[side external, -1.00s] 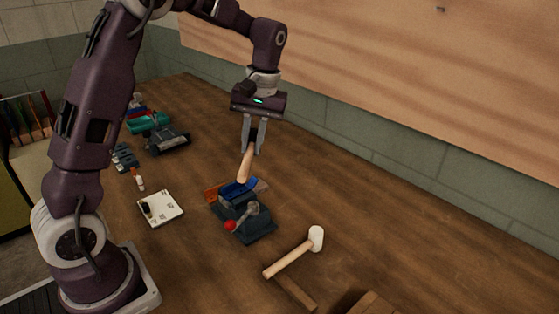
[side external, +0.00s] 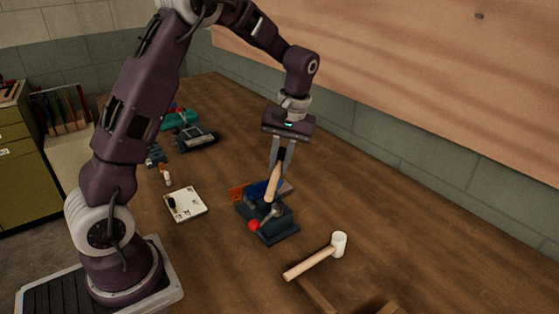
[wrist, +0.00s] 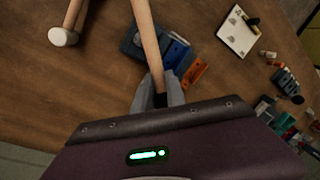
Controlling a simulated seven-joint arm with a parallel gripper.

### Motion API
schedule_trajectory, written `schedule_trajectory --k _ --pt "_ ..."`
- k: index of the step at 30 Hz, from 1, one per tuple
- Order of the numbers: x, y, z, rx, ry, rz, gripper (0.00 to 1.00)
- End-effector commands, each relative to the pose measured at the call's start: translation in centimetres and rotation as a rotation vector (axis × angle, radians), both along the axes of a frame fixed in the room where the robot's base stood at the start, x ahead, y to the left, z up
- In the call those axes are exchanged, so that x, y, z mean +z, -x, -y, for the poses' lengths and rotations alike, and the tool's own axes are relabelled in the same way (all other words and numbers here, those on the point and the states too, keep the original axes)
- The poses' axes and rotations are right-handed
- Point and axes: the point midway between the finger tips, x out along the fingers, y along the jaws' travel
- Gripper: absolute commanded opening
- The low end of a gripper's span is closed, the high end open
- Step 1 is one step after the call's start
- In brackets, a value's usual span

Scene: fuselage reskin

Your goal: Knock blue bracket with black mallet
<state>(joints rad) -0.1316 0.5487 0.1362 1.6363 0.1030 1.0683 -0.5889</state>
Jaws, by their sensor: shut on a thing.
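My gripper (side external: 281,158) is shut on the black end of a mallet with a pale wooden handle (side external: 273,184). The handle slants down from the fingers, its free end over the dark vise (side external: 281,231). The blue bracket (side external: 257,190) sits at the vise, partly hidden behind the handle. In the wrist view the black part (wrist: 160,100) is between the fingertips and the handle (wrist: 146,35) runs away to the top edge. The blue bracket (wrist: 179,56) shows just right of the handle there. I cannot tell whether the handle touches the bracket or vise.
A white-headed mallet (side external: 338,244) lies on the wooden table right of the vise. An orange piece (side external: 236,194) is beside the bracket. A white board (side external: 187,205) lies left of the vise. Wooden pieces (side external: 318,297) are at the front. The table's right side is clear.

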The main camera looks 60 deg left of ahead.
Motion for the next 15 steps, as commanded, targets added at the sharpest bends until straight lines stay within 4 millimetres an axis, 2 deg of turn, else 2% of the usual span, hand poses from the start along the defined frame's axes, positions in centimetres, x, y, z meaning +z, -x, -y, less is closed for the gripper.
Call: schedule_trajectory --k 15 --pt "-2.6 0.1 0.0 0.0 0.001 -0.002 0.0"
